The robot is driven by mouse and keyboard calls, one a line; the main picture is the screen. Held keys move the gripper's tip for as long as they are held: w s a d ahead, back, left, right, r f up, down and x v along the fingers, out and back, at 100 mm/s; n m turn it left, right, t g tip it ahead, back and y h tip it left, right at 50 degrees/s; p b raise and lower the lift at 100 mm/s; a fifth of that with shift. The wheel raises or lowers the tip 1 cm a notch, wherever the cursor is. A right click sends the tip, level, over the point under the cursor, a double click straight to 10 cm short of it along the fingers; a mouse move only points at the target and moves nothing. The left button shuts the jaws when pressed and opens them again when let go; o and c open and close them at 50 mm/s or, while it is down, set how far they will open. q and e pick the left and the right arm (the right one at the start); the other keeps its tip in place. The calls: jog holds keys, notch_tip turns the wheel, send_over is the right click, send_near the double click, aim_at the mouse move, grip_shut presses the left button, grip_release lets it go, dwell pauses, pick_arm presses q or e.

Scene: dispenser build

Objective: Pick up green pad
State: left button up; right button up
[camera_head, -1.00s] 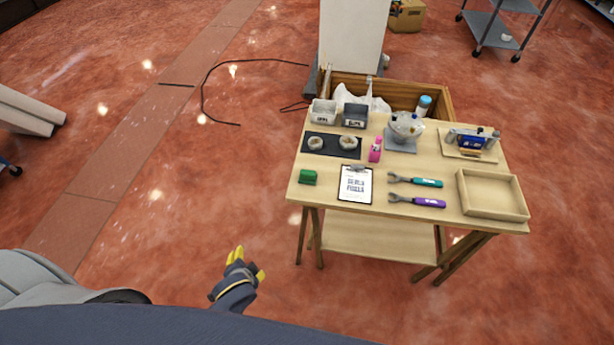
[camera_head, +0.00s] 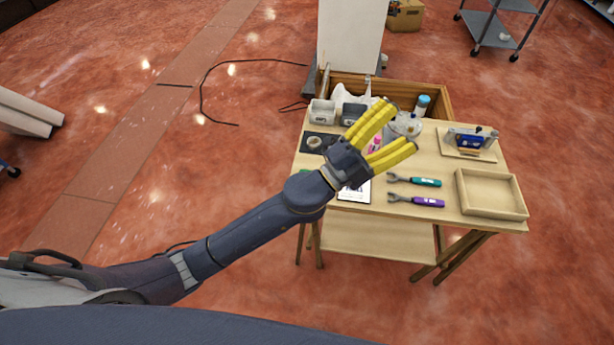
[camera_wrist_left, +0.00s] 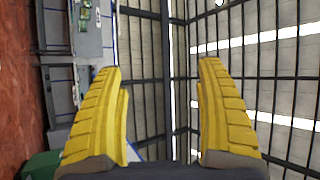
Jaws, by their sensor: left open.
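The green pad (camera_head: 304,172) is at the left front of the wooden table (camera_head: 440,205). Only a sliver of it shows, as my left arm covers the rest. My left gripper (camera_head: 402,127) is open, its yellow fingers spread and pointing up and right above the table's middle. It is well to the right of the pad. In the left wrist view the two fingers (camera_wrist_left: 165,115) are apart with nothing between them. That view looks toward a wall and ceiling frame, and I cannot make out the pad there. My right gripper is not in view.
A clipboard (camera_head: 354,194), two wrenches with teal (camera_head: 426,182) and purple (camera_head: 428,202) handles, and an empty wooden tray (camera_head: 492,195) lie along the table's front. Small bins (camera_head: 322,111), a pink bottle (camera_head: 374,146) and a kettle-like pot (camera_head: 406,124) stand behind, partly hidden.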

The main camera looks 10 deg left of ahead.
pick_arm(q)
jog(key=s+d+m+g+h, duration=0.35)
jog(key=d+m+g, duration=0.25)
jog(key=m+g, duration=0.25)
jog(key=s+d+f+m+g+y, duration=0.3)
jog(key=f+m+g+y, duration=0.2)
jog(key=f+m+g, duration=0.3)
jog(key=w+a+f+n+y, duration=0.1)
jog(key=w+a+f+y, duration=0.9)
jog(key=a, duration=0.3)
jog(key=w+a+n+t+y, duration=0.1)
jog(key=w+a+n+y, duration=0.2)
jog(key=a, duration=0.5)
jog(key=w+a+n+y, duration=0.1)
jog(key=w+a+y, duration=0.3)
jog(key=a, duration=0.5)
jog(key=shift+h, duration=0.25)
jog(key=f, duration=1.6)
jog(key=shift+w+d+f, duration=0.1)
jog(key=shift+d+f, duration=0.1)
jog(key=shift+d, duration=0.1)
jog(key=c, duration=1.3)
